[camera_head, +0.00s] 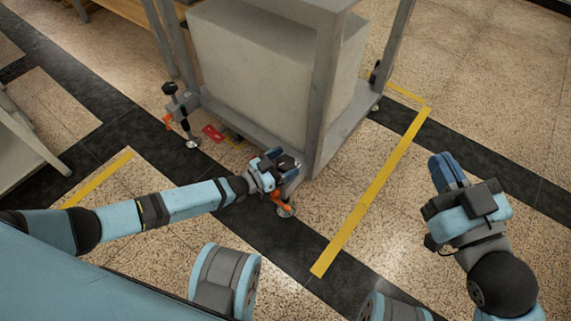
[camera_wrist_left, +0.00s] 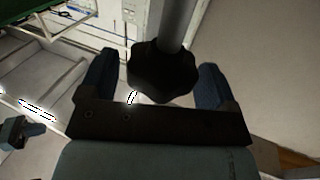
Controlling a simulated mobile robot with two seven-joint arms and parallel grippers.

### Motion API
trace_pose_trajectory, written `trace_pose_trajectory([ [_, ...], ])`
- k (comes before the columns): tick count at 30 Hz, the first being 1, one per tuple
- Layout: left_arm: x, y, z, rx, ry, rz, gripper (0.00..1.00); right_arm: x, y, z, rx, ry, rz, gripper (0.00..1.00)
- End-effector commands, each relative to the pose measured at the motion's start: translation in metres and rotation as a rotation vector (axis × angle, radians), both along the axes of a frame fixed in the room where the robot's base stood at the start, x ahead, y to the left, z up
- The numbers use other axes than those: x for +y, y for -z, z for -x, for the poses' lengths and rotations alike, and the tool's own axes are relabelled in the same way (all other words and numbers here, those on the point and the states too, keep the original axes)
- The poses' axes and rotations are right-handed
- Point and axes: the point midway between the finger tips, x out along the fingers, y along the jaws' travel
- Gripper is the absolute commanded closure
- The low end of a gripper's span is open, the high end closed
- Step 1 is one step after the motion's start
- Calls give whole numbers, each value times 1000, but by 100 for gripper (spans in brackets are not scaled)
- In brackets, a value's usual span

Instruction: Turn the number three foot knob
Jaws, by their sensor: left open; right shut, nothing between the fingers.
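A black lobed foot knob (camera_wrist_left: 163,72) on a grey stem sits between the two blue fingers of my left gripper (camera_wrist_left: 156,64) in the left wrist view. The fingers stand open on either side, with a visible gap at the left; contact at the right is hard to tell. In the head view my left gripper (camera_head: 278,167) is at the near corner foot of the grey gantry frame (camera_head: 321,95), partly hiding the knob. An orange part and a round foot pad (camera_head: 286,211) show below. My right gripper (camera_head: 447,171) is shut and empty, off to the right. No number is readable on the knob.
Another foot with a black knob (camera_head: 169,88) stands at the frame's left corner, and one (camera_head: 375,70) at the right. A red tag (camera_head: 213,133) lies near the frame's base. Yellow tape (camera_head: 372,195) marks the floor at the right, which is clear.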

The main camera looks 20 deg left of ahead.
Motion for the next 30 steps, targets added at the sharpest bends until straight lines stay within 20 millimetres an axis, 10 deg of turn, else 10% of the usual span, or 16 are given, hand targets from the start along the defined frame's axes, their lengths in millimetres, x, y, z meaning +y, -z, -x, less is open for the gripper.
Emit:
trace_pose_trajectory([
  [11, -4, 0, -4, 1, 0, -1, 17, -2, -2, 1, -19, -3, 16, 100],
  [18, -4, 0, -4, 1, 0, -1, 67, -1, -2, 1, -18, -3, 14, 100],
  [30, -2, 0, -5, -2, 74, -6, 67, -1, -1, -1, -13, 0, 8, 100],
])
